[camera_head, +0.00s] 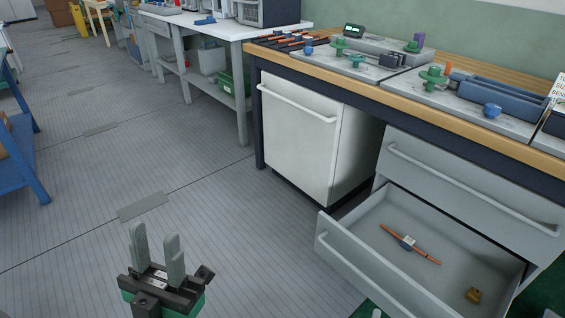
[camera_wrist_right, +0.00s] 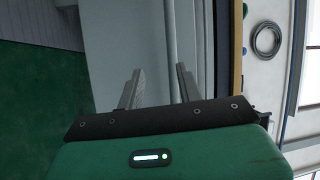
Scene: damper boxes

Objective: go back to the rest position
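My left gripper (camera_head: 156,236) is at the lower left of the head view, above the grey floor, with its two fingers apart and nothing between them. My right gripper (camera_wrist_right: 158,82) shows in the right wrist view with its fingers apart and no object held. It faces a grey panel with a long vertical bar behind the right-hand finger; contact cannot be told. In the head view the open drawer (camera_head: 345,262) is at the lower right. An orange strip with a grey-blue block (camera_head: 409,243) and a small brass part (camera_head: 473,295) lie in it.
The workbench (camera_head: 462,124) with a wooden edge carries green and blue knobs and a blue tray (camera_head: 505,98). A white cabinet (camera_head: 300,138) stands under it. A blue rack (camera_head: 25,150) stands at the left. The floor between is clear.

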